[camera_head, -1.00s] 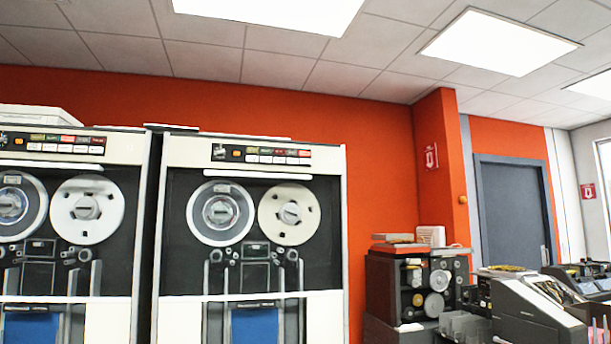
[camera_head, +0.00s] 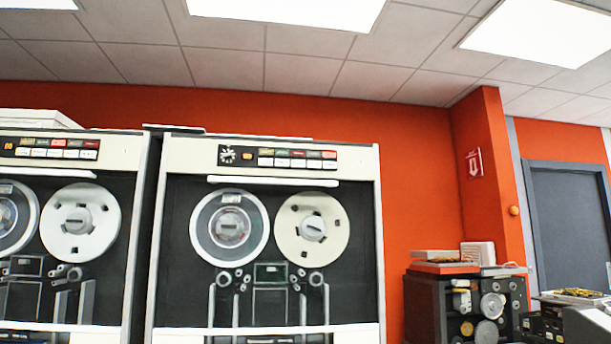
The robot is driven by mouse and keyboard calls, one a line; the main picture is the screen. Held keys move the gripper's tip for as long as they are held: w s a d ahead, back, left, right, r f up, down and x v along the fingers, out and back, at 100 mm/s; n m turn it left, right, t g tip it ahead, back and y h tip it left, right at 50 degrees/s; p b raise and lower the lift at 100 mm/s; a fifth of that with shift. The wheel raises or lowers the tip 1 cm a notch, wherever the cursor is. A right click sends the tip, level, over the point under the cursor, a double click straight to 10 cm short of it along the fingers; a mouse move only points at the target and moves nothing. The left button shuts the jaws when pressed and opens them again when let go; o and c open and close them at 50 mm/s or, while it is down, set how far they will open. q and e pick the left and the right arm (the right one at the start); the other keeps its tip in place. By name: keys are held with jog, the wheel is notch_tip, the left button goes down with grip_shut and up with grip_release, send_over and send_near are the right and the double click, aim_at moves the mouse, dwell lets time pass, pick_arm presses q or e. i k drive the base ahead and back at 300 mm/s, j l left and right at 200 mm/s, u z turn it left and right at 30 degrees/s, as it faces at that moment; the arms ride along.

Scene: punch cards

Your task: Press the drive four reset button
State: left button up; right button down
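Two tape drives stand side by side in the head view. The nearer, fully seen tape drive (camera_head: 367,230) is centre-left, and another tape drive (camera_head: 130,185) is cut off at the left edge. The centre drive has a button panel (camera_head: 278,157) along its top, with a dial, an orange indicator and two rows of coloured and white buttons. A similar button panel (camera_head: 52,148) tops the left drive. The button labels are too small to read, and I cannot tell which drive is number four. Neither gripper is in view.
A dark machine with reels (camera_head: 427,305) stands to the right of the centre drive, with flat items on top. More equipment (camera_head: 590,325) is at the lower right edge. A grey door (camera_head: 568,225) is behind. The floor is out of view.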

aim_at(326, 164)
jog(key=i+l+u, duration=0.35)
jog(key=i+l, duration=0.3)
jog(key=i+l+u, duration=0.35)
jog(key=i+l, duration=0.45)
jog(key=l, duration=0.05)
